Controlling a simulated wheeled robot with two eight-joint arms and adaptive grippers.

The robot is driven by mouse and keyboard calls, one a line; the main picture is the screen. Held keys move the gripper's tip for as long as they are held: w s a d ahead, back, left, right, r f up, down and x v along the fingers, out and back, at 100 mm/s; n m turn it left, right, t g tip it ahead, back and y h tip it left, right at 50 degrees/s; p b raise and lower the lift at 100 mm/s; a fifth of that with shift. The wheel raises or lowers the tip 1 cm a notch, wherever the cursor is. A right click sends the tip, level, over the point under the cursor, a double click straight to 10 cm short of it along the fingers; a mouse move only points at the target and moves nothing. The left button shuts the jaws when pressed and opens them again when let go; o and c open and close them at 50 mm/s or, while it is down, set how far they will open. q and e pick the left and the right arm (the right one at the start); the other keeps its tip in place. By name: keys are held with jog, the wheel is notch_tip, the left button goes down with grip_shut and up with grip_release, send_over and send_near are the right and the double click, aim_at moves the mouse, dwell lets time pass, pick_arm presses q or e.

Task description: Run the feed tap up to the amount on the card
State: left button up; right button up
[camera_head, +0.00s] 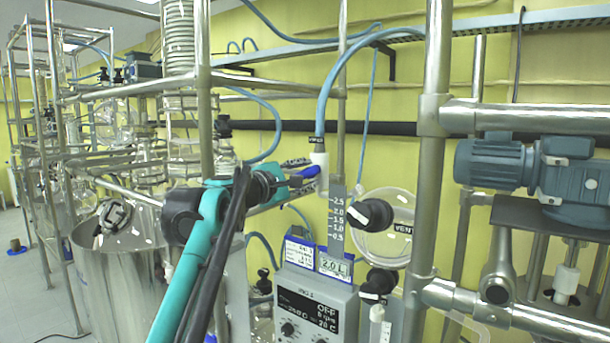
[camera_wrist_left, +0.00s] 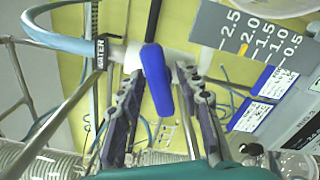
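The feed tap is a white body (camera_head: 320,162) under a blue hose labelled WATER, with a blue lever (camera_head: 310,171). In the left wrist view the blue lever (camera_wrist_left: 158,80) lies between the fingertips of my left gripper (camera_wrist_left: 158,72), with a gap visible on each side. My left gripper (camera_head: 288,181) is open at the tap in the head view. A card (camera_head: 334,265) reading about 2.0 L stands on the control box. My right gripper is out of view.
The control box (camera_head: 318,302) shows OFF. Black-knobbed valves, one marked VENT (camera_head: 371,215), stand right of the scale. A steel post (camera_head: 431,150) and blue motor (camera_head: 495,163) are further right. A steel vessel (camera_head: 122,270) stands left.

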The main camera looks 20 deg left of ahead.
pick_arm(q)
grip_shut()
jog(key=m+p, duration=0.1)
jog(key=m, duration=0.1)
jog(key=shift+r+m+p, duration=0.15)
jog(key=shift+m+p, duration=0.15)
jog(key=m, duration=0.2)
jog(key=shift+m+p, duration=0.4)
jog(key=shift+o, duration=1.8)
grip_release()
jog(key=v, duration=1.2)
